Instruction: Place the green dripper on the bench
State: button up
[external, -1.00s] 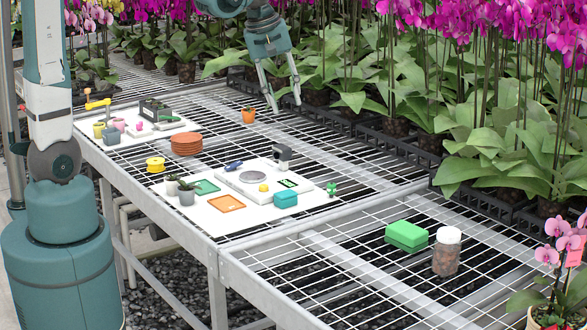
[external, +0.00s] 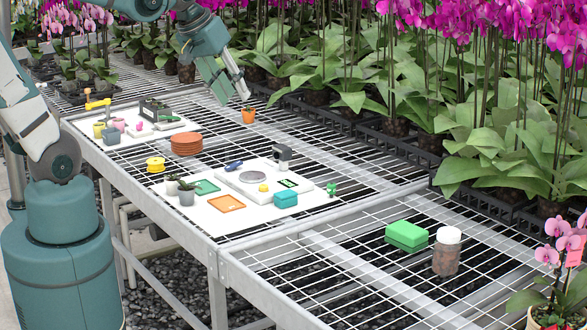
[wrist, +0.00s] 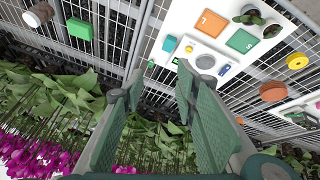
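The green dripper appears to be the small green piece (external: 332,188) at the right corner of the white board (external: 240,222) on the wire bench. It also shows in the wrist view (wrist: 151,64), small and near that board corner; its exact contact with board or mesh is unclear. My gripper (external: 232,97) is above the far part of the bench, near the small orange pot, well away from the dripper. In the wrist view my gripper (wrist: 157,86) has its two fingers spread with nothing between them. The wire bench (external: 330,150) is silver mesh.
The board carries a scale (external: 254,176), a teal box (external: 285,200), an orange frame (external: 227,203) and small pots. An orange pot (external: 248,116) and terracotta saucers (external: 187,144) stand nearby. A green block (external: 406,236) and a jar (external: 446,254) stand right. Orchids line the back.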

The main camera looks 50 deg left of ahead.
jog(key=s+f+m+t, duration=0.1)
jog(key=s+m, duration=0.3)
jog(key=s, duration=0.4)
jog(key=shift+f+t, duration=0.3)
